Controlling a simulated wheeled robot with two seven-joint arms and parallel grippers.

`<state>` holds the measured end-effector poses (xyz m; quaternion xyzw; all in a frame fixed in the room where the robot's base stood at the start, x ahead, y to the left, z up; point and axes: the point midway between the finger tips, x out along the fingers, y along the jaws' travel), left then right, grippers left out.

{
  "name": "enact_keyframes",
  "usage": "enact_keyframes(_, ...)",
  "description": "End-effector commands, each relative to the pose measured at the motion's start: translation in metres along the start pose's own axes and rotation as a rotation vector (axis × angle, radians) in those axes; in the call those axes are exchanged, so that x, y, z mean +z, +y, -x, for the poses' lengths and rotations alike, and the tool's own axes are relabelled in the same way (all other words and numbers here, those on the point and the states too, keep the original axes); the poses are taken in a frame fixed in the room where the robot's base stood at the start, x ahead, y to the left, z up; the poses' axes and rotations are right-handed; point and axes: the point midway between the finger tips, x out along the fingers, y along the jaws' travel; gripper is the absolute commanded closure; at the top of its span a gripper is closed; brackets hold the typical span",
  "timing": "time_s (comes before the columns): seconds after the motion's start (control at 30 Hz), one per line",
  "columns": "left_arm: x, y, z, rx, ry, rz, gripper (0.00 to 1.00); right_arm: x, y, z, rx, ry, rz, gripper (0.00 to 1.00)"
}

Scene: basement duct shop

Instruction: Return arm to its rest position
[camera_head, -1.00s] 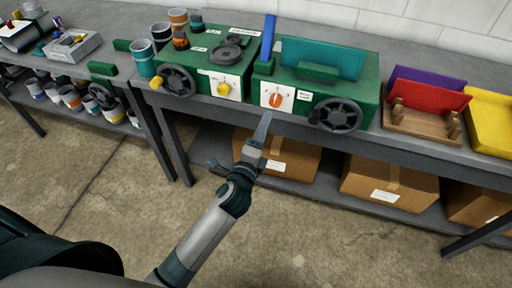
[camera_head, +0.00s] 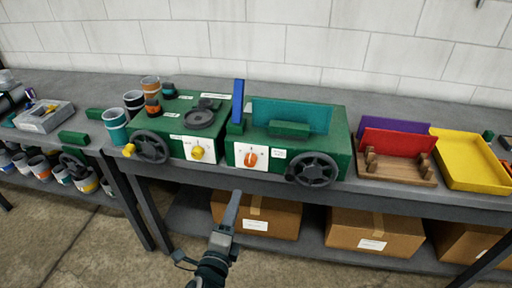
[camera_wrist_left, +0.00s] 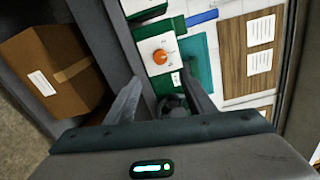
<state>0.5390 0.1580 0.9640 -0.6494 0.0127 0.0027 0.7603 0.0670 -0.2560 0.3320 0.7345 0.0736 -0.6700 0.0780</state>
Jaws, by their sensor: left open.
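My left gripper (camera_head: 232,212) is in front of the bench edge, below the green machine with the orange knob (camera_head: 250,160). In the left wrist view its two fingers (camera_wrist_left: 160,105) stand apart with nothing held between them. The orange knob also shows in the left wrist view (camera_wrist_left: 160,57), beyond the fingers. Most of my left arm is below the frame in the head view. My right gripper is not in view.
The grey bench (camera_head: 345,197) carries a second green machine (camera_head: 180,124), several cups, a red panel in a wooden rack (camera_head: 397,170) and a yellow tray (camera_head: 475,174). Cardboard boxes (camera_head: 375,230) sit on the lower shelf. Concrete floor is open in front.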

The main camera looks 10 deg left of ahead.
Motion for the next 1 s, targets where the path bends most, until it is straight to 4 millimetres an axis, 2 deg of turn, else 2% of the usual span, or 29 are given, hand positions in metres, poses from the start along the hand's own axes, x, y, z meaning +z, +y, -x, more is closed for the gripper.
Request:
enact_keyframes(0.17,-0.001,0.005,-0.001,0.009,0.002,0.006,0.51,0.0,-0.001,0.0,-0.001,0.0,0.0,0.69)
enact_keyframes(0.27,-0.004,0.021,-0.003,0.036,0.01,0.023,0.51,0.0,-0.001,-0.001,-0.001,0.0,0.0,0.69)
enact_keyframes(0.37,-0.01,0.051,-0.005,0.087,0.023,0.06,0.51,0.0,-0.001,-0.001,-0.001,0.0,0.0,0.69)
enact_keyframes(0.47,-0.017,0.096,-0.006,0.166,0.036,0.116,0.51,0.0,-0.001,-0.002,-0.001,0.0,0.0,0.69)
enact_keyframes(0.67,-0.032,0.215,0.01,0.378,0.04,0.284,0.51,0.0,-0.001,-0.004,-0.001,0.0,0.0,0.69)
enact_keyframes(0.8,-0.038,0.3,0.036,0.534,0.011,0.416,0.51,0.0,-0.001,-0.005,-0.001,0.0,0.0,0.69)
enact_keyframes(0.87,-0.04,0.335,0.051,0.6,-0.009,0.473,0.51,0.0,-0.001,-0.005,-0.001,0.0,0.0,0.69)
enact_keyframes(1.0,-0.04,0.412,0.095,0.75,-0.081,0.609,0.51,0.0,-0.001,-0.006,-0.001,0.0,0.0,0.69)
